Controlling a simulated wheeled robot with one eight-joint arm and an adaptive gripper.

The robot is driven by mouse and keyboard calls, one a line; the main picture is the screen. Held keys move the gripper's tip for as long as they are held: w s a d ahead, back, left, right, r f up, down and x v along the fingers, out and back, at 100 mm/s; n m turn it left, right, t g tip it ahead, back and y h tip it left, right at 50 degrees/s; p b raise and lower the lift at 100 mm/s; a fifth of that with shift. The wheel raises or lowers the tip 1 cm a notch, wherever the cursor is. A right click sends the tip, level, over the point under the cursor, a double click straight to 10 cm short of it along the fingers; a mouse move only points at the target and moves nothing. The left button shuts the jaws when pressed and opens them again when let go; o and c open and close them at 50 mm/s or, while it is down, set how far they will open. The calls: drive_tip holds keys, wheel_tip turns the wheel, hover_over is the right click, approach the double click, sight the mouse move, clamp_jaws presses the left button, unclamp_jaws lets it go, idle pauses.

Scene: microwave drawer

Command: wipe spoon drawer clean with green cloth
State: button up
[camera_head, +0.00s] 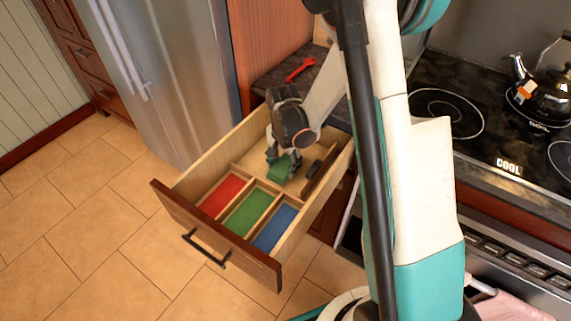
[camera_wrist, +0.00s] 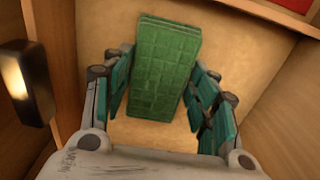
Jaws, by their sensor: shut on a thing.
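The green cloth (camera_wrist: 165,70) is a folded, block-like piece between the fingers of my gripper (camera_wrist: 162,95) in the wrist view. My gripper is shut on it. In the head view my gripper (camera_head: 284,163) is down inside the open drawer (camera_head: 222,239), in its undivided rear part, with the green cloth (camera_head: 280,170) low near the drawer floor. I cannot tell whether the cloth touches the floor. A red spoon (camera_head: 301,69) lies on the dark counter behind the drawer.
The drawer's front holds red (camera_head: 222,195), green (camera_head: 247,214) and blue (camera_head: 275,228) compartments. A dark-handled item (camera_head: 319,170) lies at the drawer's right side. A fridge (camera_head: 175,70) stands left; a stove with a kettle (camera_head: 545,92) is right.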

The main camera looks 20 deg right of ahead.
drive_tip(key=shift+w+a, duration=0.75)
drive_tip(key=shift+w, duration=0.3)
drive_tip(key=shift+w+a, duration=0.8)
drive_tip(key=shift+w, duration=0.25)
drive_tip(key=shift+w+a, duration=0.75)
drive_tip(key=shift+w, duration=0.3)
drive_tip(key=shift+s+d+r, duration=0.1)
drive_tip(key=shift+s+d+r+p, duration=0.15)
drive_tip(key=shift+s+d+r, duration=0.25)
drive_tip(key=shift+s, duration=0.15)
drive_tip(key=shift+s+d+r+p, duration=0.1)
drive_tip(key=shift+s+d+r, duration=0.15)
drive_tip(key=shift+s+d, duration=0.25)
drive_tip(key=shift+s+d+r+p, duration=0.15)
drive_tip(key=shift+s+d+r, duration=0.2)
drive_tip(key=shift+s, duration=0.3)
wheel_tip(320, 180, up, 22)
drive_tip(key=p, duration=1.3)
drive_tip(key=shift+p, duration=0.3)
